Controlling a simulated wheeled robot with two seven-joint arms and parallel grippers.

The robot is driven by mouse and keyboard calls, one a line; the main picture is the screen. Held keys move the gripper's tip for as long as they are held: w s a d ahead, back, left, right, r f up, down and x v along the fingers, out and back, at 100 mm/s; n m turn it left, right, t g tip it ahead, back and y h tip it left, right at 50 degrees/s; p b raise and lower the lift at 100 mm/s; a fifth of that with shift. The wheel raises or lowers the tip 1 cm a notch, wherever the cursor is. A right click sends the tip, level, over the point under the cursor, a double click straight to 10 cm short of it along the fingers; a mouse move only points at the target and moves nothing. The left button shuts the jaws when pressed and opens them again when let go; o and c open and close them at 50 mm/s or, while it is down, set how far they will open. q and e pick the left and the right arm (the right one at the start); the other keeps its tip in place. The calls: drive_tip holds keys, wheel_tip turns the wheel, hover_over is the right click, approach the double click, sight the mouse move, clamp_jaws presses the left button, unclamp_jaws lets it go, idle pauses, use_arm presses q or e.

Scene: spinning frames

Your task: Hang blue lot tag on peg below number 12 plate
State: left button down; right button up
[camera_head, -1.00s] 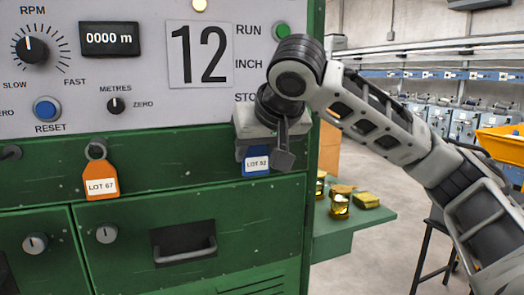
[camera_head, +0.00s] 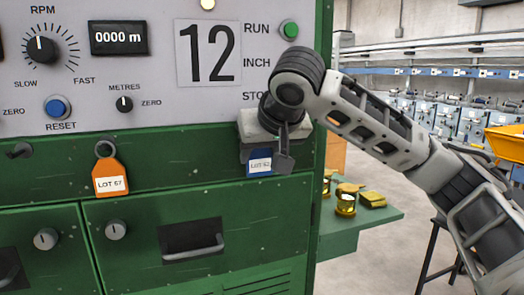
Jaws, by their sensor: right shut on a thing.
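The blue lot tag (camera_head: 260,162) with a white label hangs below my right gripper (camera_head: 268,150), which is shut on it. The gripper and tag are in front of the green machine, below and right of the number 12 plate (camera_head: 208,53). The gripper covers the upper part of the tag, and I cannot tell whether it touches the machine. No bare peg shows clearly directly below the plate; the gripper hides the area to its lower right. An orange tag (camera_head: 110,177) marked LOT 67 hangs on a peg (camera_head: 104,149) to the left. My left gripper is out of view.
The grey control panel has an RPM knob (camera_head: 41,50), a blue reset button (camera_head: 58,107) and a green run button (camera_head: 289,30). Below are drawers with a recessed handle (camera_head: 192,240).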

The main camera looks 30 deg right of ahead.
drive_tip(key=o, duration=1)
drive_tip(key=p+v, duration=0.1)
drive_tip(key=v, duration=1.5)
